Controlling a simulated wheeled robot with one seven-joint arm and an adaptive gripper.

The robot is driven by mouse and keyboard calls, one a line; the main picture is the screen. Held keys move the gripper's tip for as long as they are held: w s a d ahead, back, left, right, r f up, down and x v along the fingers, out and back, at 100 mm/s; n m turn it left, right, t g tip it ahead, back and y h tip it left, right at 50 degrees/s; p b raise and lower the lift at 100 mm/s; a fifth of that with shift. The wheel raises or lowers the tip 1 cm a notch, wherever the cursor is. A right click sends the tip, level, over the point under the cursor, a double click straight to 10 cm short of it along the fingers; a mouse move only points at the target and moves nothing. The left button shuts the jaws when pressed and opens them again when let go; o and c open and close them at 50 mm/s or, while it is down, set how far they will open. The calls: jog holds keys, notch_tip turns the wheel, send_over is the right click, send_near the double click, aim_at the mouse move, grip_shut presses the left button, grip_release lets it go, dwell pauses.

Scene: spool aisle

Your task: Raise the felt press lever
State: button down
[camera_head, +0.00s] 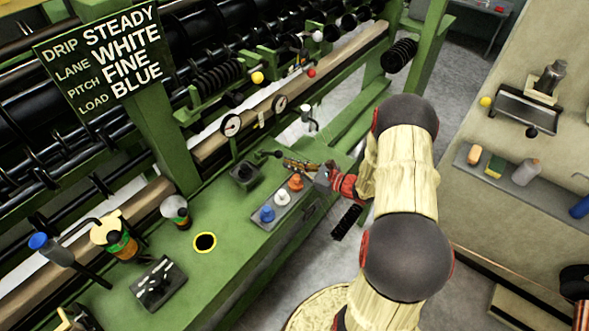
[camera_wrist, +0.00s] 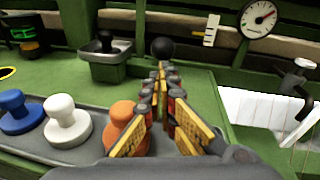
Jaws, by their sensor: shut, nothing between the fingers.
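A lever with a round black ball knob (camera_head: 278,154) sticks out over the green bench, low and nearly level; I take it for the felt press lever, but no label shows. In the wrist view the black ball (camera_wrist: 163,48) is straight ahead, just beyond my fingertips. My gripper (camera_head: 287,162) is shut and empty, with its yellow and dark fingers (camera_wrist: 163,72) together at the tips. Whether the tips touch the ball cannot be told. The lever's arm and pivot are mostly hidden behind the ball in the wrist view.
Blue (camera_head: 267,214), white (camera_head: 282,198) and orange (camera_head: 295,182) knobs stand on a grey plate beside my gripper. A black-knobbed grey box (camera_head: 244,173) is left of it. Two dials (camera_head: 230,125) sit on the rail behind. A sign (camera_head: 105,57) hangs upper left.

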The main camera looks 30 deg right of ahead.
jog(key=shift+r, duration=0.1)
jog(key=shift+r+p, duration=0.35)
jog(key=shift+p, duration=0.5)
